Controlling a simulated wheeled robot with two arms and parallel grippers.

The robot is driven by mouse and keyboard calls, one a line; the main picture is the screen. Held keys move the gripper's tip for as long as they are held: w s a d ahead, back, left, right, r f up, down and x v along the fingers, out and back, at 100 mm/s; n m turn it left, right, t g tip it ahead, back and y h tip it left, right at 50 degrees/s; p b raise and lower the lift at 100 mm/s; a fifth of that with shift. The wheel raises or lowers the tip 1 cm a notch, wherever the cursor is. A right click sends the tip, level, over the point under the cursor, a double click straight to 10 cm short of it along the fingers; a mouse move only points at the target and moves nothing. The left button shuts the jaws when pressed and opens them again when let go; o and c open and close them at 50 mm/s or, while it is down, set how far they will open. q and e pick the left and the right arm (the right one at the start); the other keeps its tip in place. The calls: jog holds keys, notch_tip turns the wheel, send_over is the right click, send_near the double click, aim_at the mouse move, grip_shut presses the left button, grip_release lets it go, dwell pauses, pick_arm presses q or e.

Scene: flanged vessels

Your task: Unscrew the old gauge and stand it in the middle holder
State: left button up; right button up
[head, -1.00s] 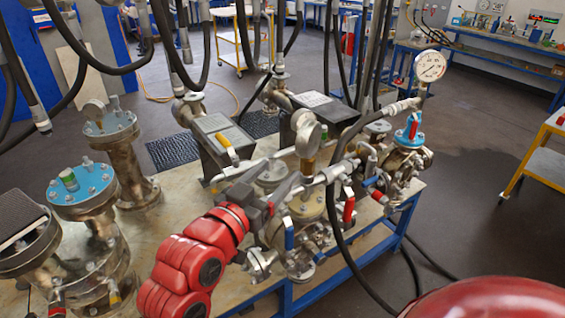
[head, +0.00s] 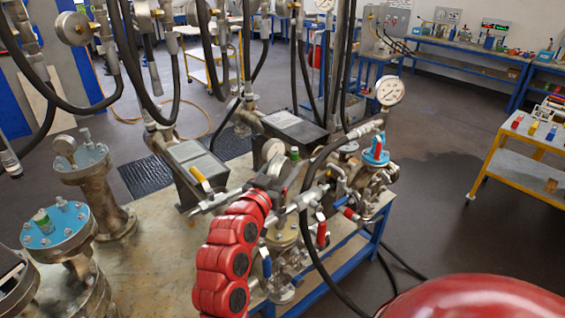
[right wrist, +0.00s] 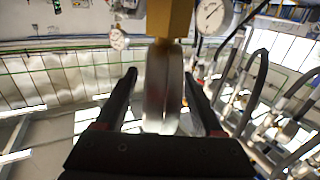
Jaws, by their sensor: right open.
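A round metal gauge (head: 272,150), seen from its back or edge, stands on the pipework in the head view. In the right wrist view the blurred silver gauge body (right wrist: 163,85) with a brass block (right wrist: 169,17) lies between the two dark fingers. My right gripper (head: 274,178), on the red arm, is open around the gauge, with gaps visible on both sides. A white-dial gauge (head: 390,92) stands farther right on the pipework. I cannot tell from markings which gauge is old. My left gripper is out of view. No holder is clearly identifiable.
Black hoses (head: 322,170) hang over the vessels and pipework. A yellow trolley (head: 497,152) at right carries small red, yellow and blue pieces (head: 533,128). Blue-lidded vessels (head: 55,222) stand at left. A red dome (head: 480,298) fills the lower right. Floor between bench and trolley is clear.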

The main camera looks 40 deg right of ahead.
jog(key=shift+w+d, duration=0.15)
jog(key=shift+d, duration=0.05)
grip_shut()
dwell(0.3)
